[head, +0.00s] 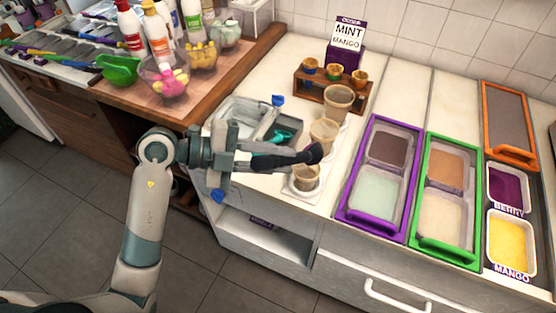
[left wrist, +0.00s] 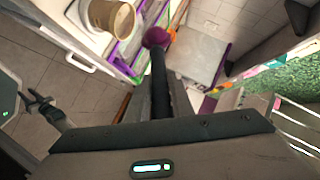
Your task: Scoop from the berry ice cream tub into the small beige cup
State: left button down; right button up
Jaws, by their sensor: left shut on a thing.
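My left gripper (head: 256,160) is shut on a dark-handled scoop (head: 296,159), held roughly level above the counter. In the left wrist view the scoop handle (left wrist: 160,88) runs out between the fingers, and a purple berry ball (left wrist: 156,37) sits at its far end. The small beige cup (head: 306,178) stands upright on the counter's front-left part, just below the scoop's end in the head view. The berry tub (head: 511,187), white with purple ice cream and a BERRY label, is at the far right, well away from the gripper.
Two larger beige cups (head: 323,132) (head: 338,101) stand behind the small one. A metal basin with a teal tool (head: 284,136) lies behind the gripper. Purple-framed (head: 344,208) and green-framed (head: 419,241) tubs and a mango tub (head: 512,241) fill the right side.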

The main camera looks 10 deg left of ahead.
pick_arm(q)
jog(key=shift+r+n+t, duration=0.1)
jog(key=shift+n+t, duration=0.2)
jog(key=shift+n, duration=0.2)
jog(key=n+p, duration=0.2)
jog(key=p, duration=0.1)
jog(key=shift+t+h+p, duration=0.4)
jog(key=shift+w+n+t+p, duration=0.2)
jog(key=shift+n+t+p, duration=0.3)
jog(key=shift+n+p, duration=0.6)
jog(key=shift+f, duration=0.85)
jog(key=shift+r, duration=0.1)
notch_tip(320, 180, up, 6)
jog(key=p, duration=0.8)
